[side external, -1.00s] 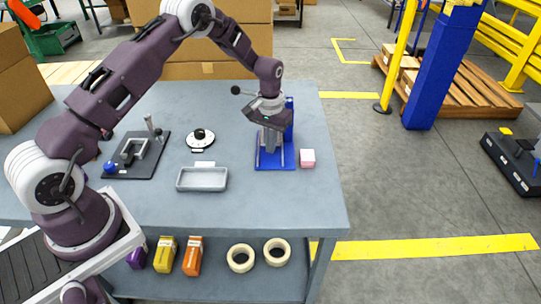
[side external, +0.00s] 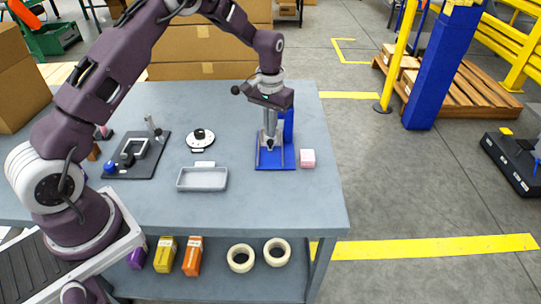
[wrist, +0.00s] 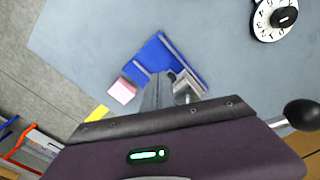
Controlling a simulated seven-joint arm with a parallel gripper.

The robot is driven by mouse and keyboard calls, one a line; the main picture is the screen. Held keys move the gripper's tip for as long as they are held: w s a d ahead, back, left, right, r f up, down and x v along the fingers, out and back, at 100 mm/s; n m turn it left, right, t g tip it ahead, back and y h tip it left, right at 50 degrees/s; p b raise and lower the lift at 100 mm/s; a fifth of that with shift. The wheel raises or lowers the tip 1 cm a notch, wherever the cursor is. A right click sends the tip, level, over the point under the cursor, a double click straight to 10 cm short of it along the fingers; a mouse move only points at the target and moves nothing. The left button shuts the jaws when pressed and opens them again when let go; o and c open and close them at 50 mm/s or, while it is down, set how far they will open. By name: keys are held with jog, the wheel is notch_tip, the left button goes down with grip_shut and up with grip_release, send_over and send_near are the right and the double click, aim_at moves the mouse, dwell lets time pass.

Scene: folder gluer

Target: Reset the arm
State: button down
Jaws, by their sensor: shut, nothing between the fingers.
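My gripper (side external: 270,132) is shut and empty, pointing down above the blue fixture with its upright back plate (side external: 288,125). In the wrist view my gripper's fingers (wrist: 170,85) show over the blue base (wrist: 150,55) of that fixture. The side view leaves unclear how far the fingertips are above the base. My gripper's body hides part of the fixture.
A pink block (side external: 307,158) sits just right of the fixture. A grey tray (side external: 202,188), a round white dial (side external: 200,140) and a black plate with a clamp (side external: 148,165) lie to the left. Cardboard boxes (side external: 210,45) stand behind the table (side external: 240,205).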

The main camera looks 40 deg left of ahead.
jog(key=shift+r, duration=0.15)
jog(key=s+d+r+t, duration=0.1)
jog(key=s+r, duration=0.3)
jog(key=r, duration=0.3)
jog(key=s+d+r+m+t, duration=0.1)
jog(key=s+d+r, duration=0.15)
jog(key=r, duration=0.35)
jog(key=s+d+r, duration=0.1)
jog(key=s+r, duration=0.3)
jog(key=r, duration=0.3)
jog(key=s+d+r+m+t, duration=0.1)
jog(key=s, duration=1)
jog(key=s+d+r+m+t, duration=0.1)
jog(key=s+d+r+t, duration=0.1)
jog(key=s, duration=1)
jog(key=shift+s+r+t, duration=0.15)
jog(key=shift+s+t, duration=0.15)
jog(key=shift+d, duration=0.1)
